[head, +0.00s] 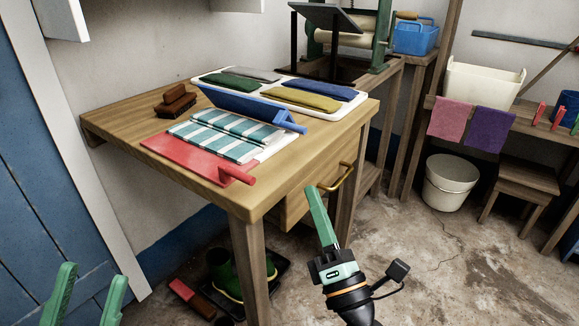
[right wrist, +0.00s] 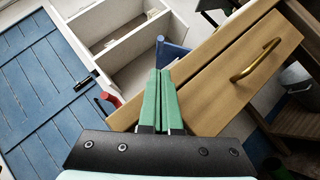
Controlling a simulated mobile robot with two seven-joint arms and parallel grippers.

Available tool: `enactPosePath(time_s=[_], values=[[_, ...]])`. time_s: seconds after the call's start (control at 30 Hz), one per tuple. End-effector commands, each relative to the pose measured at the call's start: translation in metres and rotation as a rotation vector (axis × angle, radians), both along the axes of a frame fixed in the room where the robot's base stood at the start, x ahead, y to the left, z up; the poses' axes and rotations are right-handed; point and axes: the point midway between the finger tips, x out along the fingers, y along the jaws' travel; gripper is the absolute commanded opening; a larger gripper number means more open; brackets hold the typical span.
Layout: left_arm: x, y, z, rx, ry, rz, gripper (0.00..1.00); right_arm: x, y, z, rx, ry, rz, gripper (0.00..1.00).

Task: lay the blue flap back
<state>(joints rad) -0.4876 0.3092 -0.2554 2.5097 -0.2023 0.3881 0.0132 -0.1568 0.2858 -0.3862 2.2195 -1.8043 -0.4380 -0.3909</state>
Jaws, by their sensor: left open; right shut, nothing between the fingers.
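The blue flap (head: 240,104) stands raised and tilted along the far side of a striped teal and white cloth (head: 225,135) on the wooden table. Its blue bar handle (head: 290,122) sticks out at the right end; blue also shows beyond the fingers in the right wrist view (right wrist: 173,52). A red flap (head: 185,155) lies flat at the near side, partly under the cloth, with a red handle (head: 238,177). My right gripper (head: 315,190) is shut and empty, in front of the table edge, apart from the blue handle. My left gripper (head: 92,272) is open and empty, low at the left.
A white tray (head: 352,105) with folded green, grey, yellow and blue cloths lies behind the blue flap. Brown brushes (head: 175,102) sit at the left. A drawer with a brass handle (head: 344,177) is below the tabletop, near my right gripper. Boots (head: 226,275) stand underneath.

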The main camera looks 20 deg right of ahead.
Motion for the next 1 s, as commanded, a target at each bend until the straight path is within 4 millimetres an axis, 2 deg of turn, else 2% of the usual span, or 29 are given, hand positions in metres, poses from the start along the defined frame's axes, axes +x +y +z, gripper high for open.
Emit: enactPosePath(time_s=[0.17,0.4,0.6,0.77,1.0], values=[[-0.001,0.001,0.012,-0.006,-0.007,-0.004,0.47,0.015,0.001,0.015,-0.003,-0.008,-0.004,0.00],[-0.001,0.003,0.029,-0.019,-0.009,-0.008,0.47,0.054,0.003,0.037,-0.002,-0.006,-0.002,0.00],[-0.002,0.004,0.037,-0.023,-0.012,-0.008,0.47,0.077,0.005,0.049,-0.002,-0.003,-0.002,0.00],[-0.002,0.004,0.038,-0.022,-0.014,-0.007,0.47,0.085,0.005,0.052,-0.002,-0.002,-0.001,0.00],[-0.002,0.004,0.038,-0.022,-0.014,-0.007,0.47,0.085,0.005,0.051,-0.002,-0.002,0.000,0.00]])
